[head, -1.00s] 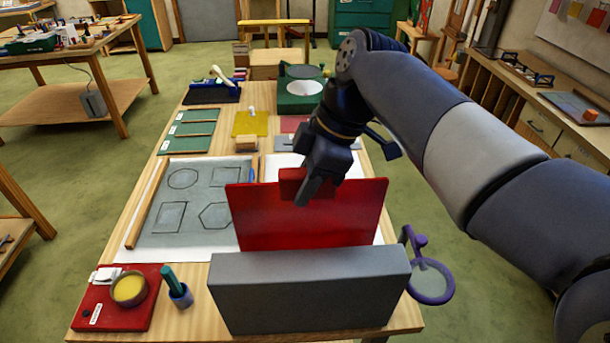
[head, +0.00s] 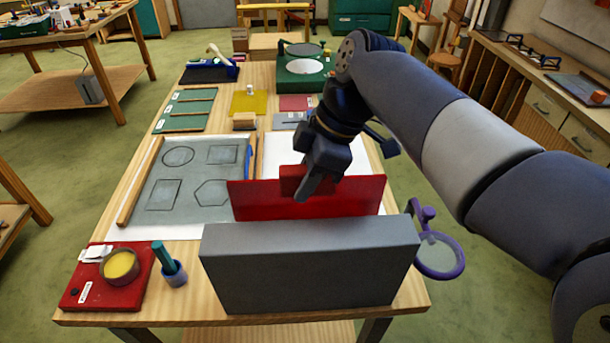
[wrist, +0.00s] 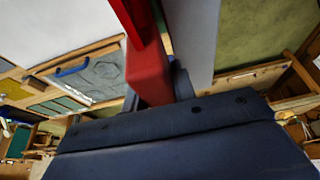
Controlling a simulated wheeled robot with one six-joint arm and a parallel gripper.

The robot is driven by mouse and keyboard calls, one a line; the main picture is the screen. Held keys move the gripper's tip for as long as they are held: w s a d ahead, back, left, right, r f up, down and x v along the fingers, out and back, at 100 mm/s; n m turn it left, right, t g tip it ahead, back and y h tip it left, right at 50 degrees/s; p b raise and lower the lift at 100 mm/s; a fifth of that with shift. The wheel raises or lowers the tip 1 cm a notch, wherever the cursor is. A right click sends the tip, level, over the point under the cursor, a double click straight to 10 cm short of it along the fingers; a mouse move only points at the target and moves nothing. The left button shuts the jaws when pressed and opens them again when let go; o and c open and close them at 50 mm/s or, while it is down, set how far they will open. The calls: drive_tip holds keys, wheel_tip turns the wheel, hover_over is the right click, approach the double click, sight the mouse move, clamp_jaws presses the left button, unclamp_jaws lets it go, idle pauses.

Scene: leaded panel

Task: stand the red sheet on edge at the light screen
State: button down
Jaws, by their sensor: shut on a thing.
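The red sheet (head: 350,196) stands upright on its long edge, just behind the grey box-shaped light screen (head: 310,268) in the head view. The screen hides the sheet's lower part, so I cannot tell whether its bottom edge touches the table. My gripper (head: 304,186) is shut on a red block-like grip at the sheet's top edge. In the wrist view the red grip (wrist: 148,75) runs up from between my fingers, with the pale side of the screen (wrist: 195,35) beside it.
A drawing board with outlined shapes (head: 190,212) lies on white paper at the left. A purple-rimmed magnifier (head: 440,256) is at the right table edge.

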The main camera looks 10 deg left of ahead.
drive_tip(key=shift+f, duration=0.1)
idle(0.3)
drive_tip(key=c, duration=1.1)
unclamp_jaws()
drive_tip(key=shift+f, duration=0.1)
drive_tip(key=v, duration=1.1)
drive_tip(key=shift+f, duration=0.1)
drive_tip(key=x, duration=1)
drive_tip(key=shift+s+a+f, duration=0.15)
drive_tip(key=shift+a+f, duration=0.05)
drive_tip(key=shift+f, duration=0.1)
drive_tip(key=shift+r+p, duration=0.8)
drive_tip(key=shift+r, duration=0.2)
drive_tip(key=shift+r+p, duration=0.3)
drive_tip(key=shift+r, duration=0.1)
